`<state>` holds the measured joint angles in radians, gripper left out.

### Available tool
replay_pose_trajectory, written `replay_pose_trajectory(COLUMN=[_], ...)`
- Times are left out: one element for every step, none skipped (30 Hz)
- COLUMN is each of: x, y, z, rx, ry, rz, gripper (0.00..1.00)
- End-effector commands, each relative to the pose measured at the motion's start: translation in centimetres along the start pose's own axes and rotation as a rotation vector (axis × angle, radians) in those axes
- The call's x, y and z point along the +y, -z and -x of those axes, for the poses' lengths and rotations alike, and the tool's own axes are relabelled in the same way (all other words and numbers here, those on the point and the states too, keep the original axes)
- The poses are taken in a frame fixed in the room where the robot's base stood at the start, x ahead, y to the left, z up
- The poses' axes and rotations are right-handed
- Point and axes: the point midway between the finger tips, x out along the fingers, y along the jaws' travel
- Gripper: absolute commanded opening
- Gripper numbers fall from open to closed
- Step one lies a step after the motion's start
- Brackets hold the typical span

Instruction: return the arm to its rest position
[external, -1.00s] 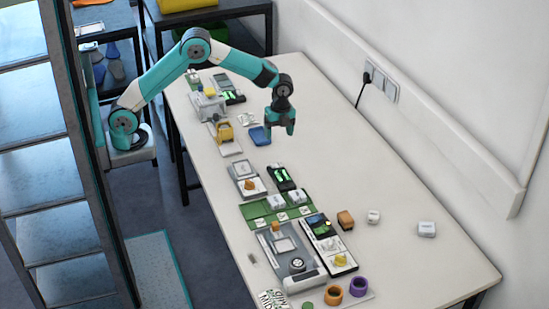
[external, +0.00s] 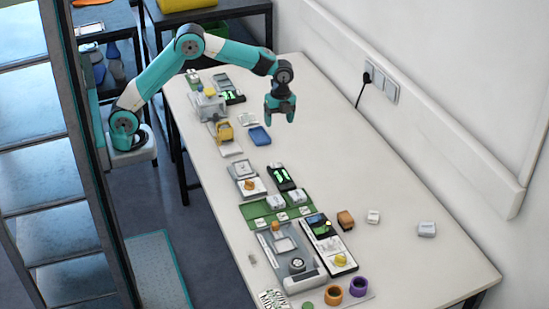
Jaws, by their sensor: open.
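My gripper (external: 280,116) hangs fingers down at the end of my teal and white arm, above the far half of the white table (external: 400,195). It is open and I see nothing between its fingers. It is in the air, apart from the things on the table. A blue block (external: 259,136) lies on the table a little below and left of the gripper in the picture. My arm reaches over the table's left edge from its base at the left.
Devices and a yellow item (external: 223,130) line the table's left side. A green mat (external: 257,209), grey machine (external: 290,256), orange ring (external: 333,295) and purple ring (external: 358,286) stand nearer. A brown block (external: 345,220) and white boxes (external: 427,229) lie right. A wall socket (external: 385,85) has a black plug.

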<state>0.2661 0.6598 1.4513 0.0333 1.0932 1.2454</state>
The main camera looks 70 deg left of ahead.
Motion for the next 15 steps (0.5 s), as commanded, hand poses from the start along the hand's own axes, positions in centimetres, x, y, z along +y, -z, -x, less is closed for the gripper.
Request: replay_pose_trajectory(x=[0.3, 0.7, 1.3, 2.0, 2.9, 4.3, 5.6, 7.0, 9.1, 10.7, 12.5, 14.9, 16.8, 18.7, 21.0], y=[-1.2, -2.1, -3.8, -5.3, -7.0, -9.4, -11.3, -13.2, -15.7, -17.4, -19.1, -21.1, -22.5, -23.7, -25.1], z=[0.7, 1.2, 1.9, 2.5, 3.2, 4.1, 4.7, 5.2, 5.9, 6.2, 6.5, 6.7, 6.8, 6.8, 6.7], rx=[-0.002, -0.004, -0.009, -0.012, -0.017, -0.024, -0.030, -0.037, -0.045, -0.052, -0.058, -0.067, -0.073, -0.080, -0.088], ry=[0.009, 0.016, 0.028, 0.039, 0.052, 0.072, 0.089, 0.106, 0.133, 0.152, 0.172, 0.201, 0.223, 0.244, 0.275], rz=[0.055, 0.105, 0.193, 0.274, 0.366, 0.505, 0.616, 0.731, 0.884, 0.998, 1.110, 1.257, 1.363, 1.464, 1.590], gripper=[0.72, 0.72, 0.72, 0.72, 0.72, 0.72, 0.72, 0.72, 0.72, 0.72, 0.72, 0.72, 0.72, 0.72, 0.72])
